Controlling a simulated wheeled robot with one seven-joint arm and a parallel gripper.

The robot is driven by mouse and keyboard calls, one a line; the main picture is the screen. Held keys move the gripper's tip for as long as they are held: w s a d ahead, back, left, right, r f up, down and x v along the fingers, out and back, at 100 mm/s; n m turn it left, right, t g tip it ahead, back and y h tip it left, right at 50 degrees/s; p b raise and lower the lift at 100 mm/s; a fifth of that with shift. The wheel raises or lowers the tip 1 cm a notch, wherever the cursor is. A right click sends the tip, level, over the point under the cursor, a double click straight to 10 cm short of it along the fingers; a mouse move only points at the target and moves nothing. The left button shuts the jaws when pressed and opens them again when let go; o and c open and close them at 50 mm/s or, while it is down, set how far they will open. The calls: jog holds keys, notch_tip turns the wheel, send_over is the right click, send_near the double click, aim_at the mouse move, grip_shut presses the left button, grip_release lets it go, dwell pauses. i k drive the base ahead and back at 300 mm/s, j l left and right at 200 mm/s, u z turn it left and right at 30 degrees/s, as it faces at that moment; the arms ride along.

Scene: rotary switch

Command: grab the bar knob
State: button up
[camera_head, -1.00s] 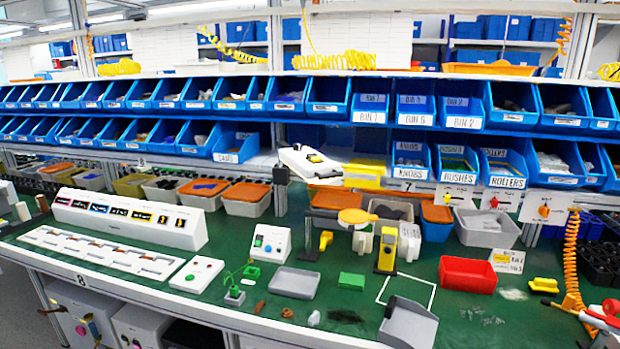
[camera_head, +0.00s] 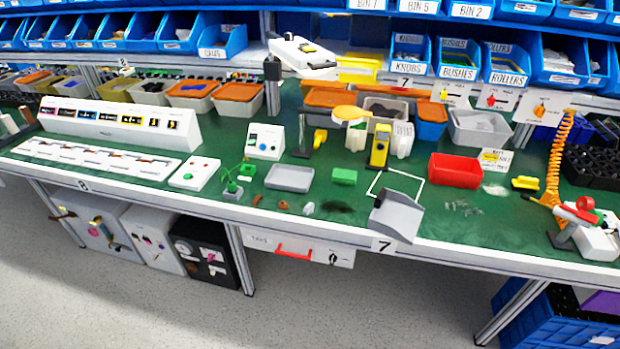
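I cannot tell for certain which part is the bar knob. Several small knobs show in the head view. A small black knob (camera_head: 333,257) is on the white drawer-like panel (camera_head: 262,241) under the bench's front edge, right of a red handle (camera_head: 294,252). On the shelf edge at right, white plates carry a yellow knob (camera_head: 444,94), a red knob (camera_head: 491,100) and an orange knob (camera_head: 540,109). Fittings also show on the boxes under the bench at left, too small to tell apart. My gripper is not in view, and nothing is seen touching any knob.
The green bench top (camera_head: 340,222) holds a red bin (camera_head: 455,171), a grey tray (camera_head: 289,178), a tilted grey scoop (camera_head: 396,216) and a white box with buttons (camera_head: 265,139). White, grey and black boxes stand below at left. A blue crate (camera_head: 555,320) is at lower right. The middle floor is clear.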

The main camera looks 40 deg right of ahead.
aim_at(309, 209)
jog(key=i+j+z, duration=0.1)
jog(key=i+j, duration=0.15)
jog(key=i+j+z, duration=0.1)
jog(key=j, duration=0.25)
jog(key=i+j+z, duration=0.1)
jog(key=i+j, duration=0.2)
jog(key=i+j+z, duration=0.1)
jog(key=j, duration=0.3)
jog(key=i+j+z, duration=0.1)
jog(key=i+j, duration=0.2)
jog(key=i+j+z, duration=0.1)
jog(key=j, duration=0.3)
jog(key=i+j+z, duration=0.1)
jog(key=i+j, duration=0.15)
jog(key=j, duration=0.15)
